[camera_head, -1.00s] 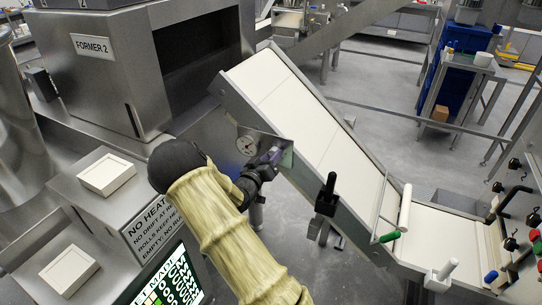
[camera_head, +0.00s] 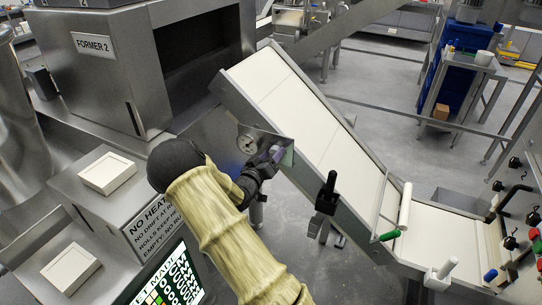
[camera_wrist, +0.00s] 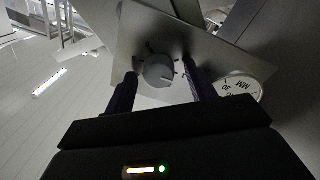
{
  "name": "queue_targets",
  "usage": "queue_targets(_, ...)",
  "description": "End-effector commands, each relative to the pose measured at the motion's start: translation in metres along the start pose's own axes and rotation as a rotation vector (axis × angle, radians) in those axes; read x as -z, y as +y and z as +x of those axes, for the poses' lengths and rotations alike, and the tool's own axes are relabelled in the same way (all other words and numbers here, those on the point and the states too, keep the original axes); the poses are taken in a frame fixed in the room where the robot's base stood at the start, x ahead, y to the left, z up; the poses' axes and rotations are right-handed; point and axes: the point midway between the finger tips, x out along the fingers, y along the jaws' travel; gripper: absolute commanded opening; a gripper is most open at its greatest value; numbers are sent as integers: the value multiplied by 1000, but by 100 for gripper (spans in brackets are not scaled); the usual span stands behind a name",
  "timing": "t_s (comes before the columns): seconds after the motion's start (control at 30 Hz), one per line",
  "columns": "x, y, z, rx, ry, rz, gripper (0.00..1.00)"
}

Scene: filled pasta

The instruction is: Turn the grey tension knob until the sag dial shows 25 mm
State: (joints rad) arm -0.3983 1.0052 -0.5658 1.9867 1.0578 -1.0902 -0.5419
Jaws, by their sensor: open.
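The grey tension knob (camera_wrist: 159,71) is on a metal plate (camera_wrist: 190,40) in the wrist view, with tick marks around it. My gripper (camera_wrist: 163,82) is open, with one dark finger on each side of the knob and a gap visible to each. The sag dial (camera_wrist: 240,88) is partly hidden behind the right finger; its MM lettering and a 30 show, but I cannot read the needle.
The sloping white conveyor belt (camera_head: 300,110) runs past my gripper. A black handle (camera_head: 328,190) stands on its side rail to the right. A green-ended roller (camera_head: 390,235) is further down. A lit screen (camera_head: 175,282) is at lower left.

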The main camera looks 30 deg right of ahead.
Motion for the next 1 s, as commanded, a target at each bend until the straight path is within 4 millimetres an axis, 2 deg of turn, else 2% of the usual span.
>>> queue_targets(0.13,-1,-1,-7,1,0,0,55)
queue_targets(0.27,-1,-1,-23,2,0,0,55)
queue_targets(0.8,-1,-2,-130,5,1,0,55)
queue_targets(1.0,0,-2,-163,3,1,1,55)
